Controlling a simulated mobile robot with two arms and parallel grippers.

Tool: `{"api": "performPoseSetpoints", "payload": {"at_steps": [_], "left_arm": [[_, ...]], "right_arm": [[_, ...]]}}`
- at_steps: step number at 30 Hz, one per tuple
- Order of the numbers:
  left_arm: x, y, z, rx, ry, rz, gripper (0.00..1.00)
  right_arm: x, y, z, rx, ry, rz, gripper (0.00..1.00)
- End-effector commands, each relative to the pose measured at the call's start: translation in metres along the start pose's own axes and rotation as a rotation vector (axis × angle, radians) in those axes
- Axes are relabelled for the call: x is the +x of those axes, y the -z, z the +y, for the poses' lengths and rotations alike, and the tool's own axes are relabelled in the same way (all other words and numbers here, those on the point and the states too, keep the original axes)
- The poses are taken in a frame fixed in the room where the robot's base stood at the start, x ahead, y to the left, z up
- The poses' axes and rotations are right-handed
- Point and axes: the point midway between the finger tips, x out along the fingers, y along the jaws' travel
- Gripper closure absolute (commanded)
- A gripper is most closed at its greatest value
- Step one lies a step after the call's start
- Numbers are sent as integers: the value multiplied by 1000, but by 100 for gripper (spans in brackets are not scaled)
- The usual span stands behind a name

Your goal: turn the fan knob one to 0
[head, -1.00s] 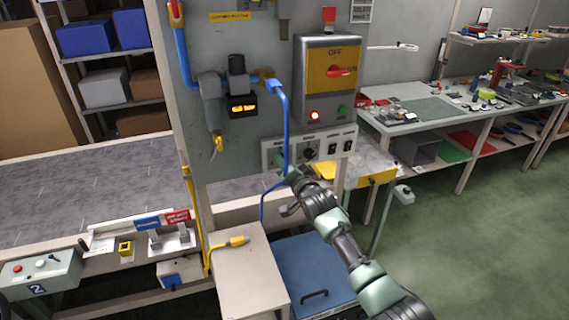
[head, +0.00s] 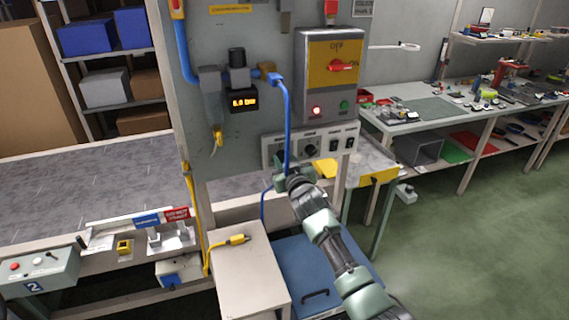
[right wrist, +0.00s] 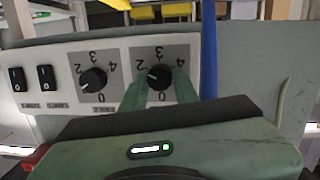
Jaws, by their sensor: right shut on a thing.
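A pale control panel (head: 325,140) on the grey wall carries two dark knobs with number dials. In the right wrist view the panel appears upside down. The fingers of my right gripper (right wrist: 161,90) are on either side of one knob (right wrist: 159,77), shut on it. Its white mark points left, near the 2; the 0 is below it. The second knob (right wrist: 93,79) is free, to the left there; it also shows in the head view (head: 311,147). In the head view my right gripper (head: 281,174) covers the held knob. My left gripper is out of view.
A blue hose (head: 286,120) hangs close beside my right gripper. Two black rocker switches (head: 341,144) sit on the same panel. Above is a grey box with a red switch (head: 342,66). A pale cabinet (head: 247,278) and a blue-lidded bin (head: 300,262) stand below.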

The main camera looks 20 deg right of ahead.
Motion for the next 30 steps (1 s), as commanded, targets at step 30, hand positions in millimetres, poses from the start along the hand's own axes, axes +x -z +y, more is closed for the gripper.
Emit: {"api": "performPoseSetpoints", "payload": {"at_steps": [30], "left_arm": [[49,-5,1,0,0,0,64]], "right_arm": [[0,-6,-2,-960,-108,52,100]]}}
